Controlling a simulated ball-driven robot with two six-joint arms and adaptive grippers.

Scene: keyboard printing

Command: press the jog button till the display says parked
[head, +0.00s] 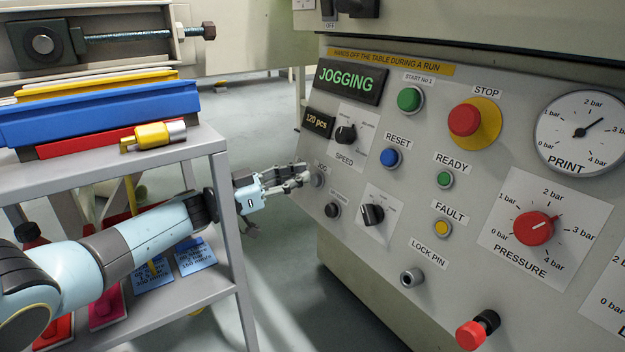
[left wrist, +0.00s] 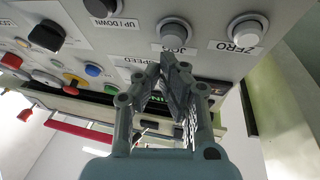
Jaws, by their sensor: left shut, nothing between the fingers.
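The display (head: 348,82) on the sloping machine panel reads "JOGGING" in green letters. The grey jog button (head: 317,181) sits low at the panel's left edge, under a small JOG label. It also shows in the left wrist view (left wrist: 174,31), between the UP/DOWN and ZERO buttons. My left gripper (head: 304,173) is shut and empty, its fingertips right beside the jog button in the head view. In the left wrist view the fingertips (left wrist: 172,62) point toward the JOG label; I cannot tell whether they touch the button. My right gripper is not in view.
The grey ZERO button (left wrist: 247,30) is close to the jog button. A dark knob (head: 332,210) and the speed knob (head: 345,134) are nearby.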

